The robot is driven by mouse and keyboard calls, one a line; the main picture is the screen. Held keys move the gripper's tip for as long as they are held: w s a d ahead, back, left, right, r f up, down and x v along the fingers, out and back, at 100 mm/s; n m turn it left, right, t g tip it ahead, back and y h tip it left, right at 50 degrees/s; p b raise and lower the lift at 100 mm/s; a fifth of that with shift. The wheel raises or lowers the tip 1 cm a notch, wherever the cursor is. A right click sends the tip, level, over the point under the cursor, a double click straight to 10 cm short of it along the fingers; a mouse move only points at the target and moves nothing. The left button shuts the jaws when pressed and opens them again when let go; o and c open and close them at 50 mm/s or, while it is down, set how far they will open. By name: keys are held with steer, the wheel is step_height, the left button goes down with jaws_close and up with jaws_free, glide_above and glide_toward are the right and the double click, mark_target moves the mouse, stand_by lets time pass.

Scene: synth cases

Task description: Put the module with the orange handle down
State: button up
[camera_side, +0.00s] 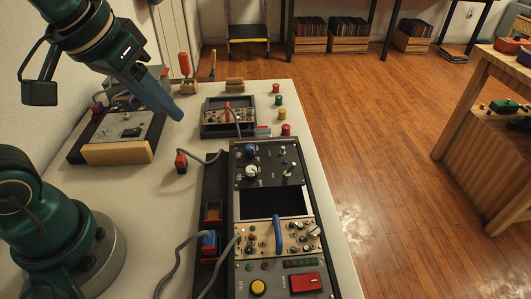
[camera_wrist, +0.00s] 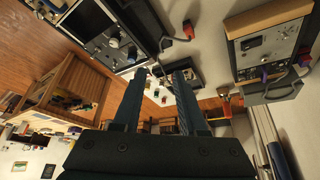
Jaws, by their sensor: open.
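A module with a beige face and an orange-red handle (camera_side: 227,112) appears to sit in a small dark tray (camera_side: 204,130) at the back of the table. The tray also shows in the wrist view (camera_wrist: 196,77), partly behind a finger. My gripper (camera_side: 172,108) is left of the tray and above the table in the side view. In the wrist view its two fingers (camera_wrist: 157,78) are apart with nothing held between them. The rack (camera_side: 322,240) at the front has an empty dark slot (camera_side: 272,203). Below that slot is a beige module with a blue handle (camera_side: 279,238).
Red, green and yellow knobs (camera_side: 280,101) stand by the table's right edge. A grey instrument (camera_side: 118,130) with a wooden front is at the left. Grey cables with a red plug (camera_side: 181,161) lie left of the rack.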

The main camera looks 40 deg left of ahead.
steer(key=s+f, duration=0.1)
steer(key=s+d+f+m, duration=0.1)
steer(key=s, duration=0.1)
steer(key=s+f+m, duration=0.1)
steer(key=s, duration=0.1)
steer(key=shift+d+h, duration=0.25)
steer(key=shift+h, duration=0.15)
stand_by(0.8)
